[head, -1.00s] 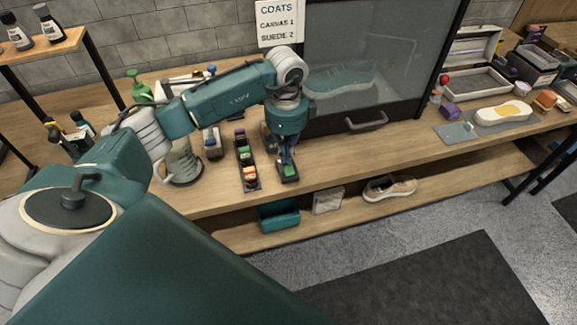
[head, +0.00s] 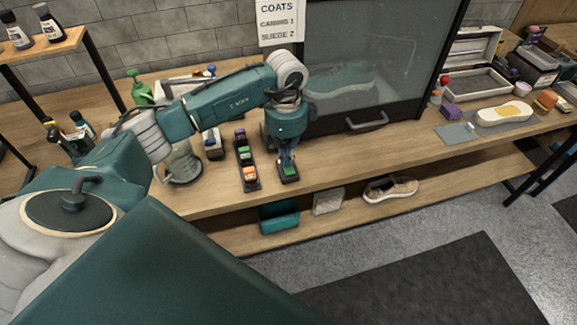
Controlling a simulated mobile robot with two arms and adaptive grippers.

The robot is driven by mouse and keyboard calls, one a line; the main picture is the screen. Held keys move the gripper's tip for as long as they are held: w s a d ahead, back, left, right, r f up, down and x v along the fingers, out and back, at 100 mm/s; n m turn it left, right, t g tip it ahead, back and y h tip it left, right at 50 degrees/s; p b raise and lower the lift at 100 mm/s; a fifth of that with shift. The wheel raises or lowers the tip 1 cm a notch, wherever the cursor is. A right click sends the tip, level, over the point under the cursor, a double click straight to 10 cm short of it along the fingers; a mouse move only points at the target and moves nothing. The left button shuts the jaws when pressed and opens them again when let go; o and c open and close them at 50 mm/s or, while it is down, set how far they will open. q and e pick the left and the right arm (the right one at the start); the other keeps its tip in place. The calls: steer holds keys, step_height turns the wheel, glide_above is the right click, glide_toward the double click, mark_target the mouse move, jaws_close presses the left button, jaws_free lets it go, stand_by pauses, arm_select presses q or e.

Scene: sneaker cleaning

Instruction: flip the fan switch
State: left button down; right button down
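A small dark switch box (head: 290,178) with a green top face stands near the front edge of the workbench, below the glass-fronted cabinet; I take it to be the fan switch. My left gripper (head: 287,158) points straight down over it, with its fingertips at or just above the green part. I cannot tell whether they touch it. The fingers hide the back of the switch box, and their gap is too small to make out. My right gripper is not in view.
A dark strip of coloured switches or blocks (head: 246,171) lies just left of the switch box. The cabinet handle (head: 366,122) is at the right. The bench (head: 345,160) right of the box is clear.

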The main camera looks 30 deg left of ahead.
arm_select(q)
steer(key=shift+r+p, duration=0.7)
steer(key=shift+p, duration=0.05)
steer(key=shift+r+p, duration=2)
steer(key=shift+r, duration=0.7)
